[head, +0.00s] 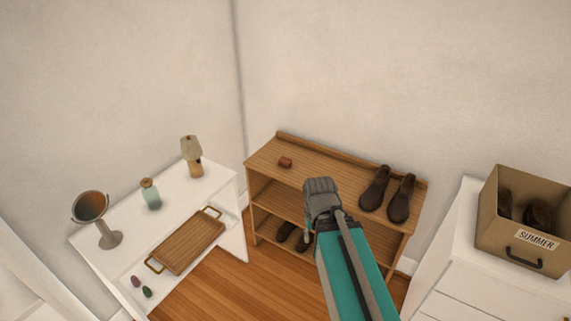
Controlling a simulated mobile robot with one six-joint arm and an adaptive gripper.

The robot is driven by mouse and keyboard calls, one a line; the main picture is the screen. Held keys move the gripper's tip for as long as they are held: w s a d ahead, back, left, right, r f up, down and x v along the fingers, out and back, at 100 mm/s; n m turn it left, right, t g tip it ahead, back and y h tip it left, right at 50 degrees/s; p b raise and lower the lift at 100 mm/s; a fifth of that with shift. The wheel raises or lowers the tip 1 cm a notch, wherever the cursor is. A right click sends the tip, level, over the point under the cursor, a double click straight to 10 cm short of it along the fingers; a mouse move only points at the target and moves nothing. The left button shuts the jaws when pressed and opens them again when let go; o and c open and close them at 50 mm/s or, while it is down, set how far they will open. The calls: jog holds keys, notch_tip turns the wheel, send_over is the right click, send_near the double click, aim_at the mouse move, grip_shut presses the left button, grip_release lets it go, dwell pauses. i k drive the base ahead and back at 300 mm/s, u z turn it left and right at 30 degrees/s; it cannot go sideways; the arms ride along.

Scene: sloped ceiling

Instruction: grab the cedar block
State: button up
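A small reddish-brown block (285,162), which looks like the cedar block, lies on the top of the wooden shoe rack (262,157), toward its left end. My gripper (320,188) shows in the head view as a grey shape at the end of my teal arm. In the picture it is to the right of the block and a little below it, apart from it. Its fingers are too small and too bunched together in this view to tell whether they are open or shut. The block is fully visible.
Dark shoes (374,190) stand on the rack's right end; more sit on a lower shelf. A white table (128,219) at left holds a lamp (194,160), bottle (151,195), mirror (91,207) and wooden tray (188,243). A box (497,233) stands on white drawers at right.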

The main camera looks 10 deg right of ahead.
aim_at(286, 162)
jog(key=i, duration=1)
